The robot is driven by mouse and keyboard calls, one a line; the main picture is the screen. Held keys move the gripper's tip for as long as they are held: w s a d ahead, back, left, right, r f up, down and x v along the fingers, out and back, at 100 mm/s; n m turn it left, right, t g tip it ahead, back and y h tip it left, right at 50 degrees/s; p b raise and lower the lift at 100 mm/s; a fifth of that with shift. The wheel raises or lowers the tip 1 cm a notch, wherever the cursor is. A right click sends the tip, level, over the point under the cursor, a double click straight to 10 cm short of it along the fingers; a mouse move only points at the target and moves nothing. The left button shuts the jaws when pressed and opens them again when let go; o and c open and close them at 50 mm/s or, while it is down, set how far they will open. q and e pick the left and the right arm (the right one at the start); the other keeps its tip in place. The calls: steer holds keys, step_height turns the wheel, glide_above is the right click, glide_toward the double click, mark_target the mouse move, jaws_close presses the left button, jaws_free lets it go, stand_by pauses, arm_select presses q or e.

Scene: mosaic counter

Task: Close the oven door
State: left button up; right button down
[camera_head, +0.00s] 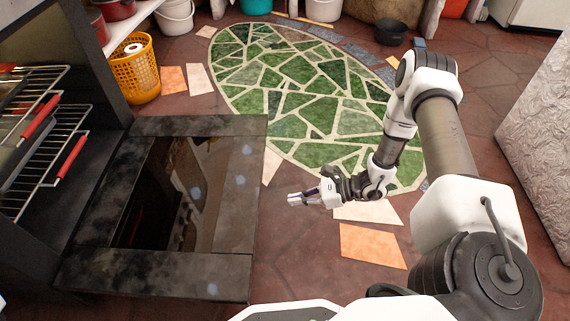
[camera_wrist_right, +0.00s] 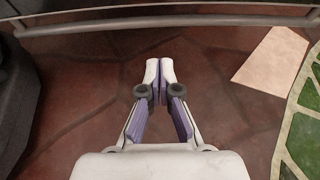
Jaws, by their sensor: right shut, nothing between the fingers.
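The oven door (camera_head: 233,200) is folded down open, lying roughly level at the left of the head view, with a dark glass pane in its middle. The open oven (camera_head: 48,200) stands to its left. My right gripper (camera_head: 292,199) is to the right of the door's free edge, apart from it in the picture, with its fingers pointing left toward the door. In the right wrist view its fingertips (camera_wrist_right: 160,66) are together and hold nothing. A metal bar (camera_wrist_right: 165,21) crosses the top of that view, beyond the fingertips. My left gripper does not show.
Wire racks with red handles (camera_head: 40,120) stick out of the oven above the door. A yellow basket (camera_head: 135,68) stands behind the door. A dark pot (camera_head: 391,32) and buckets stand at the back. The floor with the green mosaic (camera_head: 300,90) is clear.

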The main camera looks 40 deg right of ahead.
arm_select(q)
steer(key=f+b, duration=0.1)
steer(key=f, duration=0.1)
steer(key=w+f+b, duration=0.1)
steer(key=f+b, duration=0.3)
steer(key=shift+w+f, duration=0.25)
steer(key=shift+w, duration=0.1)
arm_select(e)
steer(key=f+x, duration=0.1)
steer(key=x, duration=0.8)
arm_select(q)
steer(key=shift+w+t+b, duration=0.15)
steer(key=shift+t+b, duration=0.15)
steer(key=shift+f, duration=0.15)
arm_select(e)
step_height(320, 180, up, 5)
steer(key=shift+s, duration=0.1)
